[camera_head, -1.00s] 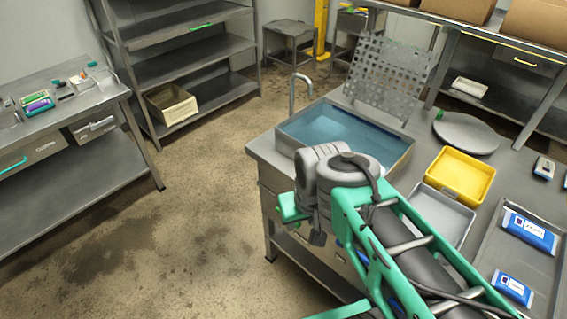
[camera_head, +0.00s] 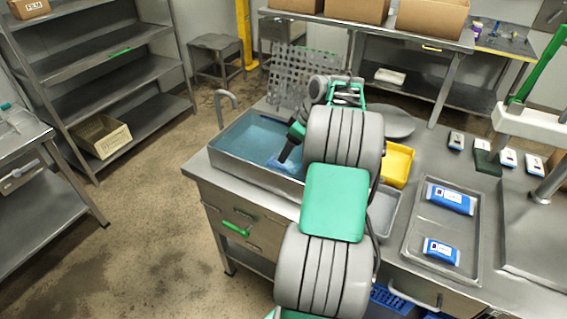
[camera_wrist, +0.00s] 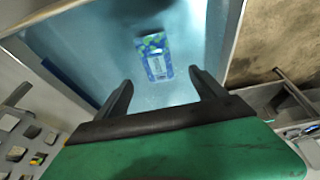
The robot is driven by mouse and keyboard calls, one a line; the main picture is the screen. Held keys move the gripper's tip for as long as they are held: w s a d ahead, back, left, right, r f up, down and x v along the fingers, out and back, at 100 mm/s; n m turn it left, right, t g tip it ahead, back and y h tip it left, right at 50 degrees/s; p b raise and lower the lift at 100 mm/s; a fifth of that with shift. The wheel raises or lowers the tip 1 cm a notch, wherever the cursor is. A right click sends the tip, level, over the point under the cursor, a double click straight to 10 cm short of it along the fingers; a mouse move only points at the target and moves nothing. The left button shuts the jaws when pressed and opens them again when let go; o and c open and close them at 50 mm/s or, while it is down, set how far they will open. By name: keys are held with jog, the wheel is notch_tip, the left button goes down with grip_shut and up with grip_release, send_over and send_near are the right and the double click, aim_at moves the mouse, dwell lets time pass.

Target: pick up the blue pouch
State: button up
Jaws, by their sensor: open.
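A blue pouch (camera_wrist: 155,57) with green patterned ends and a pale label lies in the water of the steel basin (camera_wrist: 232,40) in the wrist view. In the head view the basin (camera_head: 238,172) is at the left end of the counter, and a small blue patch of the pouch (camera_head: 275,164) shows by my fingertips. My gripper (camera_wrist: 162,79) is open and empty, its two dark fingers apart. The pouch appears just beyond and between the fingertips, not held. In the head view my gripper (camera_head: 284,158) points down into the basin; my arm hides part of the counter.
Two blue-and-white pouches (camera_head: 450,198) (camera_head: 441,251) lie on a steel tray (camera_head: 417,240) at the right. A yellow bin (camera_head: 398,165), a grey bin (camera_head: 385,212) and a perforated plate (camera_head: 290,80) stand near the basin. The basin walls surround the gripper.

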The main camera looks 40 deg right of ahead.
jog(key=p+x, duration=0.1)
jog(key=x, duration=0.6)
jog(key=shift+w+d+f+p, duration=0.15)
jog(key=shift+w+f+p, duration=0.15)
jog(key=shift+w+p, duration=0.05)
jog(key=c, duration=1.5)
